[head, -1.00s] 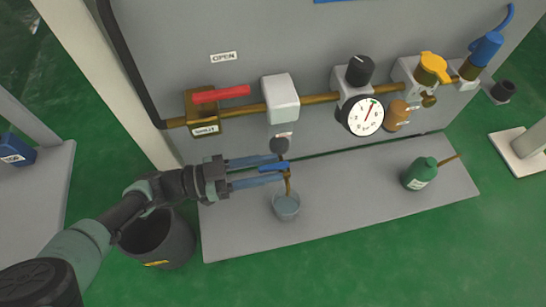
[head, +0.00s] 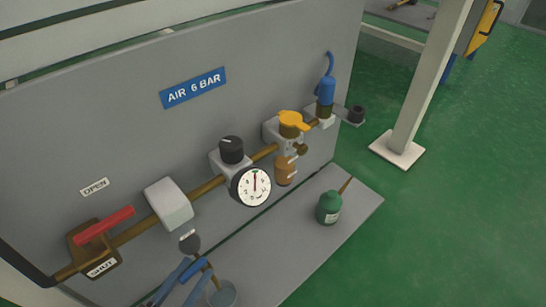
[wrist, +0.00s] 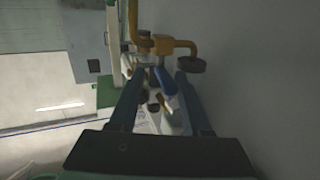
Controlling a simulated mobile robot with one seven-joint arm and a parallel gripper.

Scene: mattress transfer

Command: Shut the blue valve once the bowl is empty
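The blue valve lever (head: 193,272) sits under the pale filter block (head: 170,204), beside a thin brass spout (head: 208,266). A dark rounded part (head: 189,243), possibly the filter bowl, hangs below the block; I cannot see its contents. A grey cup (head: 223,296) stands beneath the spout, cut by the bottom edge. My gripper (head: 198,270) has its two blue fingers apart around the lever. In the wrist view my gripper (wrist: 158,82) is open, with the blue lever (wrist: 166,81) between the fingers, nearer the right one; contact is unclear.
A brass pipe runs along the grey panel past a red lever (head: 104,225), a pressure gauge (head: 251,187), a black knob (head: 231,150), and a yellow handle (head: 294,121). A green bottle (head: 328,208) stands on the grey base plate (head: 300,240).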

